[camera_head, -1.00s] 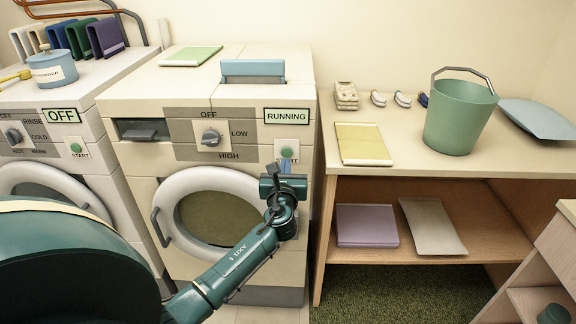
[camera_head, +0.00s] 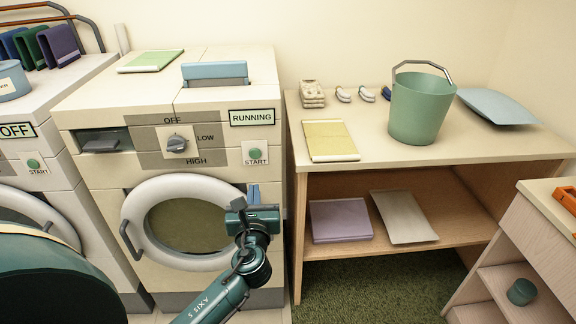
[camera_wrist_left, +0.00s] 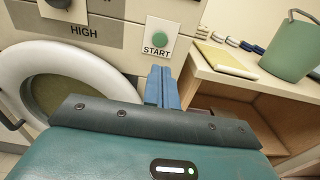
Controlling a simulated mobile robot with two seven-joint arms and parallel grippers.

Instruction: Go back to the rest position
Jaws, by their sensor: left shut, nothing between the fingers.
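My left gripper (camera_head: 253,194) is in front of the right-hand machine, below its green start button (camera_head: 255,154). Its blue fingers are shut together with nothing between them and stand apart from the button; they also show in the left wrist view (camera_wrist_left: 161,88). The machine's sign (camera_head: 252,117) reads RUNNING, and its round door (camera_head: 190,222) is closed. The knob (camera_head: 177,143) sits among OFF, LOW and HIGH. My right gripper is not in any view.
A wooden table (camera_head: 400,165) stands right of the machine, with a green bucket (camera_head: 418,108) and a yellow folded cloth (camera_head: 330,141) on top. Its shelf holds a purple folded cloth (camera_head: 340,220). A low shelf unit (camera_head: 525,250) stands at the right front. Green carpet (camera_head: 380,282) lies between.

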